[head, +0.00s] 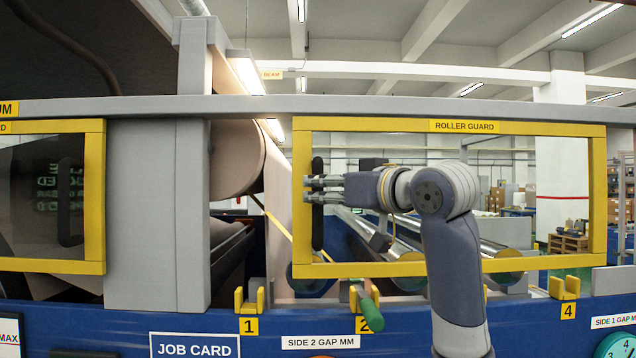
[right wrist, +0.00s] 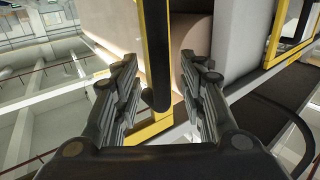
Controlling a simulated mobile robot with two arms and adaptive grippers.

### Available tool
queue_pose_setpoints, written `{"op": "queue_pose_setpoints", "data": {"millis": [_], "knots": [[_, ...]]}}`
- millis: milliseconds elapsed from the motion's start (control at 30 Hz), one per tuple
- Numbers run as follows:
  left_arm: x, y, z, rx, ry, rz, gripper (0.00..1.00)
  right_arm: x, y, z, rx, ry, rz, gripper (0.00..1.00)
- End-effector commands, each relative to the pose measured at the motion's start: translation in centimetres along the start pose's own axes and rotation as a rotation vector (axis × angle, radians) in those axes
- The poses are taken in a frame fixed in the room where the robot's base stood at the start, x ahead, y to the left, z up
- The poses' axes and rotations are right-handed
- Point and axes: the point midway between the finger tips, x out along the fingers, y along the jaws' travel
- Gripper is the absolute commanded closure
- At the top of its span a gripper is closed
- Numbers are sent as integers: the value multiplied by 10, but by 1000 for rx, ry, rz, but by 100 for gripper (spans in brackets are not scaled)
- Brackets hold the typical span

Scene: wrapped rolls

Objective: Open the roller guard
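The roller guard (head: 450,127) is a yellow frame with a clear pane, labelled ROLLER GUARD, at the centre right of the head view. Its black upright handle (head: 317,232) is near the frame's left side. My right gripper (head: 314,189) reaches from the right to the handle's upper half. In the right wrist view, the dark handle (right wrist: 158,85) stands between the two spread fingers of my right gripper (right wrist: 160,70), with gaps to both sides. The yellow frame (right wrist: 157,40) runs beside the handle. My left gripper is not in view.
A second yellow-framed guard (head: 95,195) is at the left, past a grey post (head: 155,215). A large brown roll (head: 238,158) hangs behind. Below are yellow numbered holders (head: 564,288), a green-handled tool (head: 370,307) and the JOB CARD sign (head: 195,346). A grey rail (head: 400,108) crosses above.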

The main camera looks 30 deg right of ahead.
Motion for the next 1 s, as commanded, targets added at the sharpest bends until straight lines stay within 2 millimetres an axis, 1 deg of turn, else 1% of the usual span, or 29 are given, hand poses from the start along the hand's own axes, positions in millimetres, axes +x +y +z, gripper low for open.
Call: {"op": "queue_pose_setpoints", "data": {"millis": [33, 200, 300, 533, 567, 600, 667, 700, 733, 1000], "knots": [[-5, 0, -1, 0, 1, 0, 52, 8, -1, -2, 1, -3, -2, 62], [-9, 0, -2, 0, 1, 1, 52, 24, 0, -1, 1, -1, 0, 62], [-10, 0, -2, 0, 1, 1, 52, 28, 0, 0, 0, 1, 0, 62], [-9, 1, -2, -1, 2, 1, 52, 28, 0, 0, 0, 1, 0, 62], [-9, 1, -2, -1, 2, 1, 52, 28, 0, 0, -1, 1, 0, 64], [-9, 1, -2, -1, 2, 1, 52, 28, 0, 0, 0, 0, 0, 73], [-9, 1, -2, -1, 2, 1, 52, 28, 0, 0, 0, 0, 0, 87], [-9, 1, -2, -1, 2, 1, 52, 28, 0, 0, 0, 0, 0, 96], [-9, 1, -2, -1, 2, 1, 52, 28, 0, 0, 0, 0, 0, 100], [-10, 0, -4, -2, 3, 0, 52, 29, 2, 0, 0, 0, 0, 100]]}}
